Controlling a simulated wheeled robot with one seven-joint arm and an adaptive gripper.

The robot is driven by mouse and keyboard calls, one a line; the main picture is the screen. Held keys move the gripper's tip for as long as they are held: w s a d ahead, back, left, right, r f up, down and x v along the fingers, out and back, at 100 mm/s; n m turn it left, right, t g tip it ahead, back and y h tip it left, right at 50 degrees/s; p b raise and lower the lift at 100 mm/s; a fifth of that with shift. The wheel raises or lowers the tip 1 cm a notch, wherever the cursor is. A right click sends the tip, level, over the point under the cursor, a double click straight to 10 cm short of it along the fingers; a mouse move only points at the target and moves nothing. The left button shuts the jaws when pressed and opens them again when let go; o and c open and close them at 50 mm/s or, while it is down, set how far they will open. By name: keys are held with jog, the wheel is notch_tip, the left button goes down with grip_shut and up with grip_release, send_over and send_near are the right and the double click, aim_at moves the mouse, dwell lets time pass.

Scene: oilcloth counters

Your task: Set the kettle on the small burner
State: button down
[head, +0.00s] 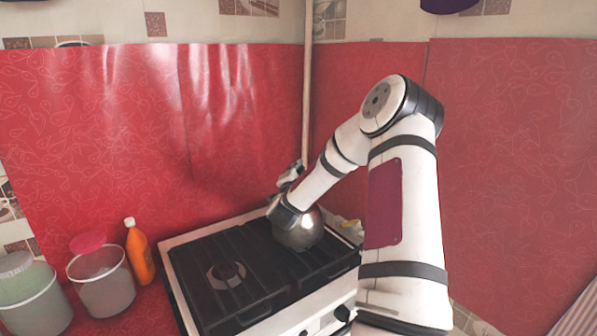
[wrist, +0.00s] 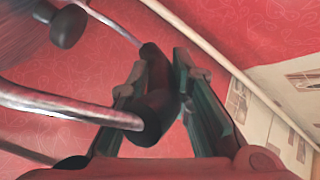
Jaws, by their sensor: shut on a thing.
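The kettle (head: 298,234) is a round, shiny metal one at the back right of the stove (head: 196,232). I cannot tell whether it rests on the black grate or hangs just above it. My arm hides its top in the head view. In the wrist view, my gripper (wrist: 160,85) is shut on the black grip of the kettle's handle (wrist: 154,92), with a finger on each side. The grey kettle body and its dark lid knob (wrist: 68,26) show at the upper left. A burner (head: 227,273) shows bare at the stove's left; the burner under the kettle is hidden.
An orange bottle (head: 139,252), a clear tub with a pink lid (head: 102,282) and a pale green-lidded container (head: 30,295) stand left of the stove. Red oilcloth walls (head: 95,150) and a pale pipe (head: 307,100) are close behind. The left grate is clear.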

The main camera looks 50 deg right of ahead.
jog(key=shift+f, duration=0.15)
jog(key=c, duration=1.4)
grip_release()
jog(key=shift+o, duration=0.2)
jog(key=shift+f, duration=0.2)
jog(key=v, duration=1.2)
